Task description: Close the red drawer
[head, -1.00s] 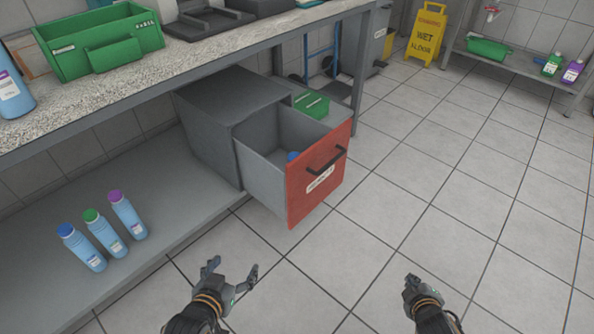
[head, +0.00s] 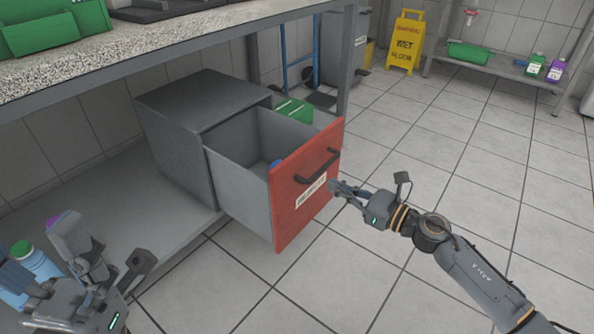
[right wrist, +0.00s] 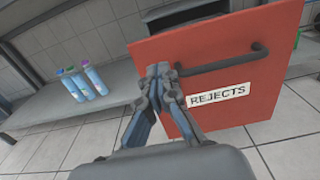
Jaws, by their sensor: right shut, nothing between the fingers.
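The red drawer front (head: 297,213) has a dark bar handle (head: 318,165) and a white label, which reads REJECTS in the right wrist view (right wrist: 218,95). The drawer stands pulled out of its dark grey cabinet (head: 180,140), and a blue object shows inside. My right gripper (head: 334,187) is shut and empty at the front's right side, below the handle. In the right wrist view its fingertips (right wrist: 158,70) overlap the red panel left of the handle; I cannot tell whether they touch. My left gripper (head: 38,240) is at the lower left, fingers spread, away from the drawer.
Blue bottles (right wrist: 92,78) stand on the shelf left of the cabinet; my left gripper partly covers them in the head view. A speckled worktop (head: 150,58) runs above the cabinet. A yellow wet-floor sign (head: 406,42) stands far back. The tiled floor before the drawer is clear.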

